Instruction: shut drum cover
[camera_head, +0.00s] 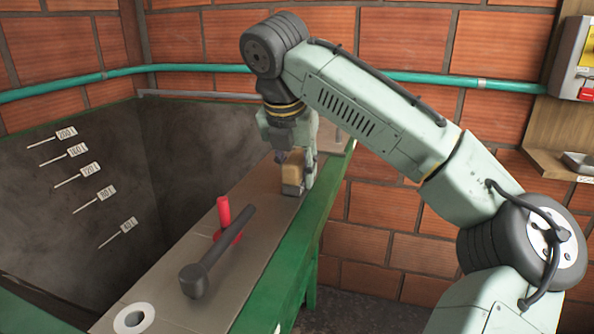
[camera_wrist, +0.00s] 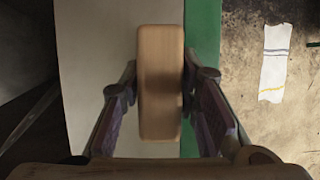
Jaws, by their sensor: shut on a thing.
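My gripper (camera_wrist: 161,76) is shut on a wooden block (camera_wrist: 160,110), with one finger on each side of it in the wrist view. In the head view my gripper (camera_head: 297,176) points down at the far part of a grey-beige ledge (camera_head: 185,262). The block (camera_head: 292,180) shows there between the fingers, at or just above the ledge; I cannot tell whether it touches. I cannot make out a drum cover in either view.
A dark mallet-shaped tool (camera_head: 222,250) and a red-handled thing (camera_head: 224,212) lie on the ledge. A deep tank (camera_head: 60,215) with level marks is at left. A green beam (camera_head: 290,265) edges the ledge. A brick wall (camera_head: 385,215) stands behind.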

